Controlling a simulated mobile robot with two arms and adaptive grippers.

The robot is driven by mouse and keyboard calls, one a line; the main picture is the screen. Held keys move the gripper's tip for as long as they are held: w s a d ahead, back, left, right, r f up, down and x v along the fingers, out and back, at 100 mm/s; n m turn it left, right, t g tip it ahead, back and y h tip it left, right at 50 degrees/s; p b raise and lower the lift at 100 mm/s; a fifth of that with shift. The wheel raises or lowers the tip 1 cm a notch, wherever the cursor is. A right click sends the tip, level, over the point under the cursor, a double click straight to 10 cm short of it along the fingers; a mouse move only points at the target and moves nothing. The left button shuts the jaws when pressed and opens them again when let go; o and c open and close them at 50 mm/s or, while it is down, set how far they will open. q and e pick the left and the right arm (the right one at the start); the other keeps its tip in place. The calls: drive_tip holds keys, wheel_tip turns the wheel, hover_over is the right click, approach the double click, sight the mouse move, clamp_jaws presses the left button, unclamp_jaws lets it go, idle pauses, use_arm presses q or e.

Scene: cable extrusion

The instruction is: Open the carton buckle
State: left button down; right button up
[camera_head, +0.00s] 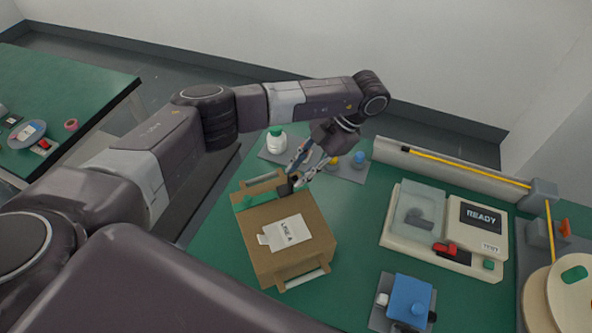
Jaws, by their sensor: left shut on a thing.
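The carton (262,216) is a brown cardboard box on the green table, left of centre, with a white label reading "LINE A" on it. My right gripper is not in view.
A white bottle with a green cap (276,140) and small yellow and blue-capped items stand on a grey mat behind the carton. A beige machine reading "READY" (481,217) stands right. A blue device (408,298) sits front right. Green table is clear between carton and machine.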

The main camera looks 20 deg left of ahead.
use_arm(q)
drive_tip(key=shift+d+f+g+y, duration=0.3)
drive_tip(key=shift+f, duration=0.15)
idle(0.3)
drive_tip(key=c, duration=1.9)
unclamp_jaws()
drive_tip(key=shift+c, duration=0.2)
drive_tip(key=shift+w, duration=0.1)
drive_tip(key=shift+r, duration=0.25)
drive_tip(key=shift+w+d+r, duration=0.15)
drive_tip(key=shift+r, duration=0.1)
drive_tip(key=v, duration=1.1)
drive_tip(key=shift+d, duration=0.25)
drive_tip(key=shift+w+f, duration=0.1)
drive_tip(key=shift+w, duration=0.05)
